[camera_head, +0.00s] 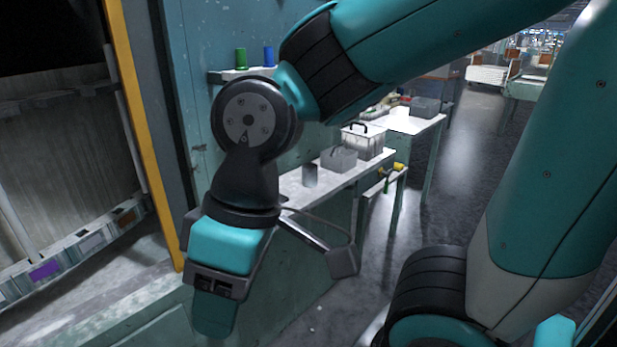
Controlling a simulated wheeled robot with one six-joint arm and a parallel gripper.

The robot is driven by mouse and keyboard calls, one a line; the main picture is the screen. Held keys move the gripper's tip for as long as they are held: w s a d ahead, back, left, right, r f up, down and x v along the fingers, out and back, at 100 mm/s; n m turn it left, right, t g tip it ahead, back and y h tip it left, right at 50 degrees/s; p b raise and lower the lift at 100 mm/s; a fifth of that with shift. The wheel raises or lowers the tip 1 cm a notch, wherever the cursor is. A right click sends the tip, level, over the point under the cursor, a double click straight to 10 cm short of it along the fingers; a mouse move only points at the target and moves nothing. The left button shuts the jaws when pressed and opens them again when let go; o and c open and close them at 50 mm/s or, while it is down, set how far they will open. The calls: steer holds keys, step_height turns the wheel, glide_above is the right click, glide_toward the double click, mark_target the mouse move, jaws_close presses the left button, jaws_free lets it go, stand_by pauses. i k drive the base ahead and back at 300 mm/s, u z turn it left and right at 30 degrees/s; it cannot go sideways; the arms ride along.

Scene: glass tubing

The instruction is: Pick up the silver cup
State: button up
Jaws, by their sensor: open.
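The silver cup (309,175) is a small grey metallic cylinder. It stands upright on the white top of a bench (296,196), close to its near end. My gripper (262,252) hangs at the end of my arm, left of and below the cup in the picture. It is open and apart from the cup, with nothing seen in it. My wrist housing hides part of the jaws and part of the bench just left of the cup.
A grey toolbox (339,159) stands behind the cup, with a lighter case (362,141) beyond it. Green (241,57) and blue (268,56) cylinders stand on a wall shelf. A yellow frame post (143,140) is at left.

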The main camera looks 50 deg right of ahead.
mark_target(310, 170)
steer(key=k, duration=0.5)
steer(key=u, duration=0.35)
steer(key=i, duration=1.1)
steer(key=z, duration=0.95)
steer(key=i, duration=0.9)
steer(key=z, duration=0.15)
